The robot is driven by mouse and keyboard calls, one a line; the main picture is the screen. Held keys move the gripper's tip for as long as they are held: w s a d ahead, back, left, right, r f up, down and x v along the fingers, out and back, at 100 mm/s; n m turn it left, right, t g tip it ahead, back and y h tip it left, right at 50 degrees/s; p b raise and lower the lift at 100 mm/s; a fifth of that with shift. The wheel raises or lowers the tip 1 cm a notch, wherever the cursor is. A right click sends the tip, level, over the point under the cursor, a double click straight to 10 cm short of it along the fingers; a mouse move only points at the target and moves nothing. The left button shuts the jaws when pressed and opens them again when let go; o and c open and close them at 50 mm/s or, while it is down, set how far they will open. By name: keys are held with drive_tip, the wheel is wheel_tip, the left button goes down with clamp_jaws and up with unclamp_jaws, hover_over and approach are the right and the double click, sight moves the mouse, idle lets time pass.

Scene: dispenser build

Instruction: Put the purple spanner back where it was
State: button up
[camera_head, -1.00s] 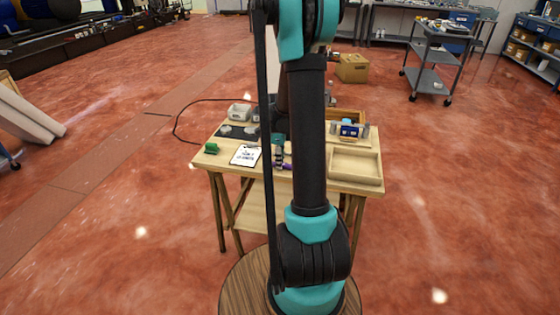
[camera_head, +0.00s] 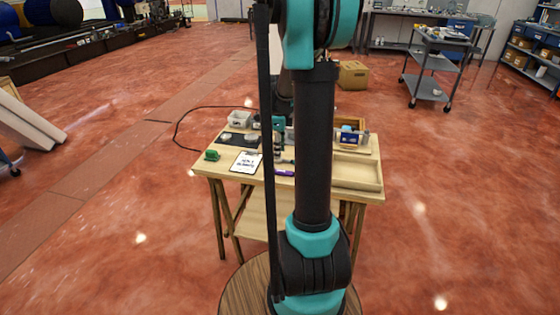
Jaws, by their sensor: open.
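The purple spanner (camera_head: 284,173) lies on the wooden table (camera_head: 228,174) near its front edge, left of my upright arm link. It is small in the picture, and part of it may be hidden by the arm. My gripper (camera_head: 278,155) is small and dark below a teal wrist part. It is open, above and behind the spanner and apart from it. The fingertips are hard to make out.
A clipboard with paper (camera_head: 246,162) and a green object (camera_head: 212,155) lie on the left. A dark mat (camera_head: 236,139) and a grey-white bin (camera_head: 239,118) stand behind. A wooden tray (camera_head: 357,175) is at the right, with a blue item (camera_head: 349,137) behind it.

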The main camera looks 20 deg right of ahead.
drive_tip(key=s+a+f+n+t, duration=0.1)
drive_tip(key=s+a+n+t, duration=0.1)
drive_tip(key=s+a+n, duration=0.4)
drive_tip(key=s+a+f+n+t, duration=0.2)
drive_tip(key=s+a+n, duration=0.3)
drive_tip(key=s+n, duration=1.1)
drive_tip(key=n, duration=0.2)
drive_tip(key=shift+a+n, duration=0.4)
drive_tip(key=shift+w+f, duration=0.1)
